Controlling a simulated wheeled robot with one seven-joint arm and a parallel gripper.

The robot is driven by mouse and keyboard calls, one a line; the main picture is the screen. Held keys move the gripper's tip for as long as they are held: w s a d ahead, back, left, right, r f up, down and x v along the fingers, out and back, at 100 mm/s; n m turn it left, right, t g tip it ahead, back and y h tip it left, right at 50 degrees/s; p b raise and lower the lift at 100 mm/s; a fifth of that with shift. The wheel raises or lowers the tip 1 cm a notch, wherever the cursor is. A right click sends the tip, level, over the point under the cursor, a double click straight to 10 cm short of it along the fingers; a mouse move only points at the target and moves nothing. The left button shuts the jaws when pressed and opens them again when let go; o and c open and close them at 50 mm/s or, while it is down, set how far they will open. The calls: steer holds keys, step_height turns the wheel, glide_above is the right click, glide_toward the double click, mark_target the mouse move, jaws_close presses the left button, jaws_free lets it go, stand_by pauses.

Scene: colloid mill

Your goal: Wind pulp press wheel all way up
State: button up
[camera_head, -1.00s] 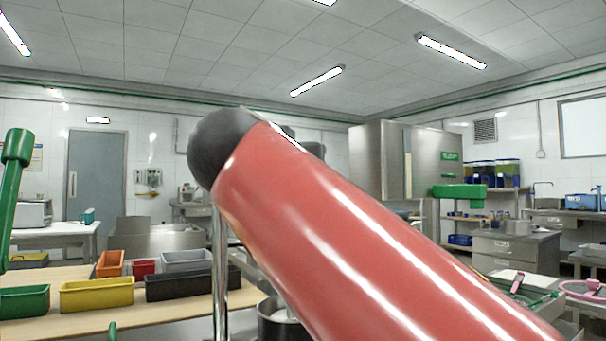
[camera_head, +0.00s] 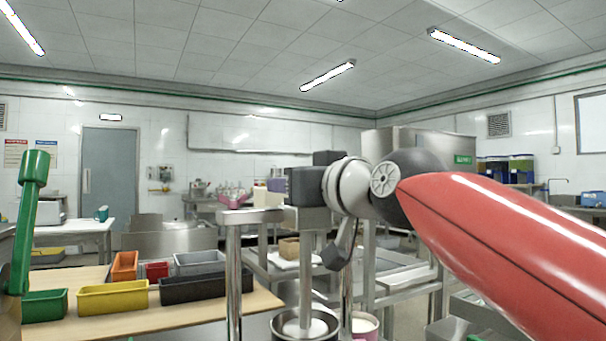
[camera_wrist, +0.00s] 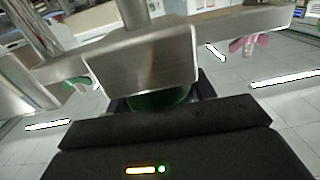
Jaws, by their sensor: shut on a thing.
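The pulp press stands in the lower middle of the head view, with bright metal posts (camera_head: 233,285), a crossbeam (camera_head: 250,216) and an upright screw (camera_head: 306,265) above a metal pot (camera_head: 290,324). My gripper (camera_head: 305,188) is at the top of the press, seen as a dark block just above the beam. In the wrist view, a dark green rounded piece, apparently the press wheel (camera_wrist: 160,98), shows between my dark gripper body and a metal block (camera_wrist: 145,62). My gripper is shut on it. Most of the wheel and my fingertips are hidden.
A wooden table (camera_head: 190,318) with several coloured bins, one yellow (camera_head: 112,297), is at left. A green upright part (camera_head: 32,190) stands at the far left. Metal shelving (camera_head: 400,275) is close behind and right of the press. A white-topped table (camera_head: 75,228) stands farther back.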

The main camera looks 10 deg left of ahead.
steer(key=n+g+y, duration=0.3)
steer(key=n+g, duration=0.1)
steer(key=g, duration=0.1)
steer(key=s+n+g+y, duration=0.1)
steer(key=n+g+y, duration=0.1)
steer(key=shift+a+g+y, duration=0.3)
steer(key=shift+a+g, duration=0.1)
steer(key=shift+s+n+g+y, duration=0.1)
steer(key=shift+n+g+y, duration=0.15)
steer(key=shift+n+g, duration=1.15)
steer(key=shift+s+n+g+y, duration=0.1)
steer(key=shift+n+g+y, duration=0.15)
steer(key=shift+n+g, duration=1.1)
steer(key=shift+f+m+g, duration=0.1)
steer(key=shift+m+g, duration=0.25)
steer(key=shift+g, duration=0.6)
steer(key=o, duration=1)
steer(key=shift+d, duration=0.1)
steer(key=d, duration=0.7)
steer(key=shift+w+d, duration=0.2)
steer(key=shift+d, duration=0.2)
